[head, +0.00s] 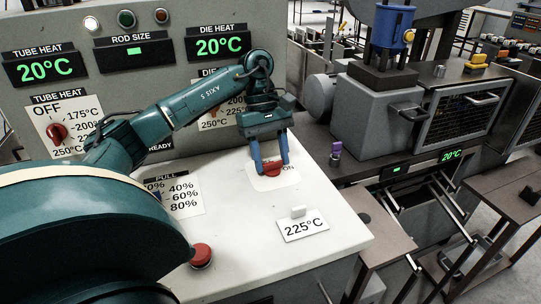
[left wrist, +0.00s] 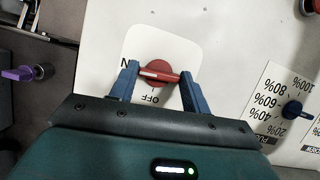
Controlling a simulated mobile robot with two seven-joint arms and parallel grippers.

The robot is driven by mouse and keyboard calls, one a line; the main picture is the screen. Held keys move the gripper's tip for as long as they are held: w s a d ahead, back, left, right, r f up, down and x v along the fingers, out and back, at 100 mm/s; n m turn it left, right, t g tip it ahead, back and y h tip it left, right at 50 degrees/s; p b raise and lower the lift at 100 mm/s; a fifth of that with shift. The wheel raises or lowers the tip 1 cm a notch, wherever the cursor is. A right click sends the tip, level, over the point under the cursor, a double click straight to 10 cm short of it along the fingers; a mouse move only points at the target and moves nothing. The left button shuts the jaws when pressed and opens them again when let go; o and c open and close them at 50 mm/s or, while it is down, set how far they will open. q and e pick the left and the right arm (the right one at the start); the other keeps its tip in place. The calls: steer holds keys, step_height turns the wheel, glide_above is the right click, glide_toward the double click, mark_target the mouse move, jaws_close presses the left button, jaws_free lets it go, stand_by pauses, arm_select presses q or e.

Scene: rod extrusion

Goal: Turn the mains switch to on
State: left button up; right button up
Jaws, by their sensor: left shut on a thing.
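The mains switch (head: 272,170) is a red knob on a white label plate on the pale console top. In the left wrist view the red knob (left wrist: 158,73) has a white line that lies nearly level, along the direction of the partly covered ON lettering at its left. The OFF lettering (left wrist: 150,97) is below it. My left gripper (head: 271,161) reaches down onto the switch, with its two blue fingers on either side. It is shut on the knob. The fingers hide part of the ON lettering. My right gripper is not in view.
A red push button (head: 202,256) is near the front. The pull dial card (head: 182,194) is to the left. The upright panel with tube and die heat displays (head: 219,44) rises behind.

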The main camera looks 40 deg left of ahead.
arm_select(q)
steer(key=shift+r+m, duration=0.1)
steer(key=shift+m, duration=0.5)
steer(key=o, duration=1)
step_height(320, 180, up, 10)
steer(key=p, duration=0.2)
steer(key=shift+p, duration=0.4)
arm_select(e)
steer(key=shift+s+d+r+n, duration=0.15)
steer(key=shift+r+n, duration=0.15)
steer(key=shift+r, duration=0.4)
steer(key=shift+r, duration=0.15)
